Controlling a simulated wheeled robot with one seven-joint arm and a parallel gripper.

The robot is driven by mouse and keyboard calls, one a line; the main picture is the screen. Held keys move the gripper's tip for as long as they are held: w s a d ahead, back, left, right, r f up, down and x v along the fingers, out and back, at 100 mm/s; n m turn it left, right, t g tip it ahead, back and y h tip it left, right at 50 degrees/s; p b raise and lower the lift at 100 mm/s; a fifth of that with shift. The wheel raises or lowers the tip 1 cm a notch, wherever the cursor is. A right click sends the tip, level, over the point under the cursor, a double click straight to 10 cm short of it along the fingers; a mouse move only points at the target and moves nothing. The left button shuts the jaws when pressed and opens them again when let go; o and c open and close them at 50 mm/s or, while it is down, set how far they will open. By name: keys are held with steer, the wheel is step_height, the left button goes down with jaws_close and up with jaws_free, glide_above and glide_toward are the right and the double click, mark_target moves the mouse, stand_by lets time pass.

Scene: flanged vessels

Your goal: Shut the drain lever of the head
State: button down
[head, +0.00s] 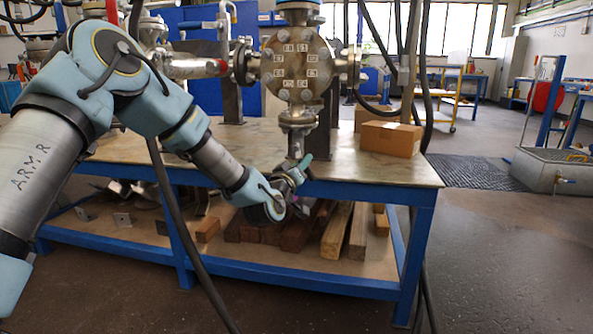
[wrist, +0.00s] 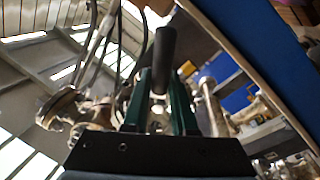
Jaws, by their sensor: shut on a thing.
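The head (head: 300,65) is a round, bolted metal flange cover with small pale labels, above the bench in the head view. My gripper (head: 300,168) is low at the bench's front edge, just below this fitting. In the wrist view my gripper (wrist: 161,88) has its two dark green fingers on either side of a dark rounded bar, the drain lever (wrist: 165,48), and is shut on it. The lever's joint with the valve is hidden, and its exact angle is unclear.
The blue-framed bench (head: 418,240) has a cardboard box (head: 390,138) on top, right of the head. Pipes and valves (head: 195,68) stand to the left. Wooden blocks (head: 337,230) lie on the lower shelf. Black cables hang nearby.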

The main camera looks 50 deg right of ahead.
steer(key=n, duration=0.2)
steer(key=s+n+t+b, duration=0.1)
steer(key=n, duration=0.1)
steer(key=shift+d+r, duration=0.25)
steer(key=shift+r, duration=0.1)
steer(key=n, duration=0.1)
steer(key=r+n, duration=0.1)
steer(key=n, duration=0.1)
steer(key=shift+s+d+t+b, duration=0.15)
steer(key=shift+s+t+b, duration=0.05)
steer(key=shift+t+b, duration=0.2)
steer(key=shift+s+d+r+n+t+y+b, duration=0.1)
steer(key=shift+r+n+t, duration=0.2)
steer(key=shift+n, duration=0.75)
steer(key=shift+w+a+r+n+t+y+b, duration=0.15)
steer(key=shift+r+n+t, duration=0.15)
steer(key=shift+n, duration=0.8)
steer(key=shift+s+d+r+n+t+y+b, duration=0.1)
steer(key=shift+s+d+r+n+t, duration=0.2)
steer(key=shift+n, duration=0.75)
steer(key=shift+w+a+r, duration=0.1)
steer(key=shift+w+a, duration=0.05)
steer(key=c, duration=0.7)
jaws_free()
